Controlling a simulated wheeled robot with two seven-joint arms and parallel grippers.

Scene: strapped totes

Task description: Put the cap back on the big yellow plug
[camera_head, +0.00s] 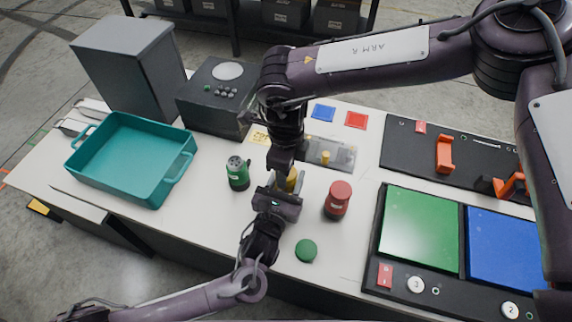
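The big yellow plug (292,179) stands near the middle of the table, mostly hidden behind my two grippers. Only a yellow strip of it shows, so I cannot tell whether its cap sits on it. My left gripper (284,190) reaches in from the front, close around the yellow body. My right gripper (281,169) points down from above at the plug's top. The fingertips of both are hidden or too small to tell if they are shut. No separate yellow cap shows on the table.
A green plug (238,174) with an open top stands left, and a green cap (306,250) lies in front. A red capped plug (338,200) stands right. A small yellow piece (325,157) is on a grey plate behind. A teal tote (130,160) is far left.

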